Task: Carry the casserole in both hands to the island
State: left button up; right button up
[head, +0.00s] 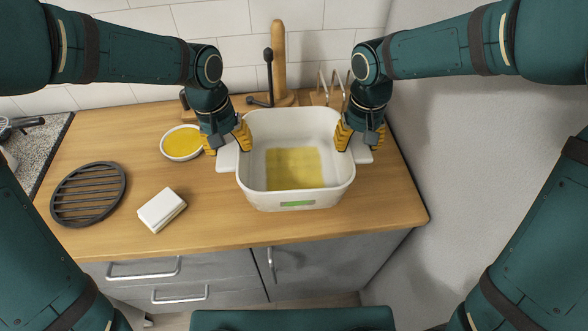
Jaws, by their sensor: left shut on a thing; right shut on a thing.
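The casserole (297,202) is a white, deep, rounded rectangular dish with side handles and a green label on its front. A yellow layer shows on its inside bottom. It is over the wooden counter near the right end; I cannot tell whether it touches the wood. My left gripper (228,141) has yellow fingers and is shut on the casserole's left handle. My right gripper (359,138) is shut on its right handle. The fingers partly hide both handles. I cannot make out an island in this view.
On the wooden counter (110,225) are a white bowl (166,154) of yellow content, a dark round trivet (88,218) and a folded white cloth (161,210). A wooden stand (279,50) and a wire rack (334,88) are behind the casserole. A wall (450,160) closes the right side.

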pick_arm(q)
jog(key=shift+d, duration=0.1)
pick_arm(e)
jog(key=shift+f, duration=0.1)
dwell(0.5)
